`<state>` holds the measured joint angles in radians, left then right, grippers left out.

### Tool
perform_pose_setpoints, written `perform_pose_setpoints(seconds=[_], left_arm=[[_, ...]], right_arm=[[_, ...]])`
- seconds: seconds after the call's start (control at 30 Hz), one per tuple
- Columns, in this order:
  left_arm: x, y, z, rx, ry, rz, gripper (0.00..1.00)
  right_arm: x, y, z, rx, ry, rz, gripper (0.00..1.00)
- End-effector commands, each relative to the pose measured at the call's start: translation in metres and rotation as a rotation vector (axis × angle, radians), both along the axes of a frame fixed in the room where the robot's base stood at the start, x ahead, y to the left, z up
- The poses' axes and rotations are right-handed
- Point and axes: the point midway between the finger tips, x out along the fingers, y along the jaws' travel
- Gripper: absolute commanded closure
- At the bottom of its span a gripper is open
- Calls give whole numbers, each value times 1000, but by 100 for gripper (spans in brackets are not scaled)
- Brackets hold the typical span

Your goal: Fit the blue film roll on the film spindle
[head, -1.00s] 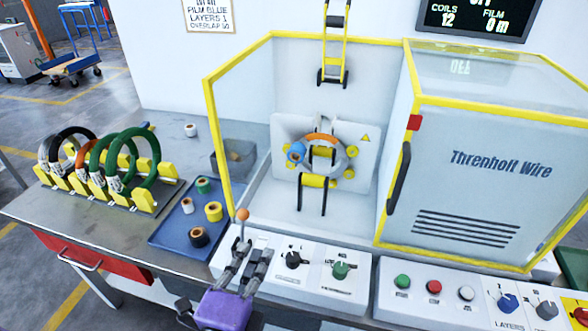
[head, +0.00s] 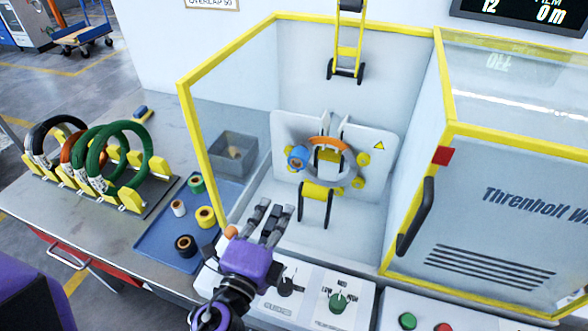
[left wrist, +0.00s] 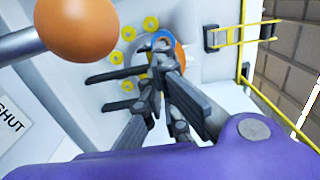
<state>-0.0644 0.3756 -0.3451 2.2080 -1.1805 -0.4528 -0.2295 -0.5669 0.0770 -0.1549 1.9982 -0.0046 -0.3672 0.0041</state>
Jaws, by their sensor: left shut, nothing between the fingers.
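A blue film roll (head: 297,157) sits inside the yellow-framed machine, at the left side of an orange and pale ring (head: 325,145). It looks mounted there, but the film spindle itself is hidden behind it. In the left wrist view the blue roll (left wrist: 162,43) is partly covered by my fingers. My left gripper (head: 272,208), with a purple body, is at the machine's open front, below and left of the roll. It is shut, empty and apart from the roll. My right gripper is not in view.
An orange-knobbed lever (head: 230,232) stands close beside my left gripper. A blue tray (head: 160,240) holds several other rolls. A rack of coils (head: 150,192) is at the left. A yellow frame post (head: 202,155) and the machine's right cabinet (head: 500,220) bound the opening.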

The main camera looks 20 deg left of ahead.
Motion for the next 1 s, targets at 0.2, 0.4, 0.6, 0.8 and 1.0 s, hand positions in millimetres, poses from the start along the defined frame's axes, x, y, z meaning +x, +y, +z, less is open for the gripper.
perform_pose_setpoints(seconds=[0.2,0.4,0.6,0.8,1.0], left_arm=[[50,-2,9,1,-11,-1,100],[89,-3,7,1,-8,-1,100],[111,-4,4,1,-4,0,100],[117,-4,2,0,-2,0,100],[117,-4,1,-1,-1,0,100]], right_arm=[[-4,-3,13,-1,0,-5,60],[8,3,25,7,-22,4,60],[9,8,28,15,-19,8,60],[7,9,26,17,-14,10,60],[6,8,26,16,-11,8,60]])
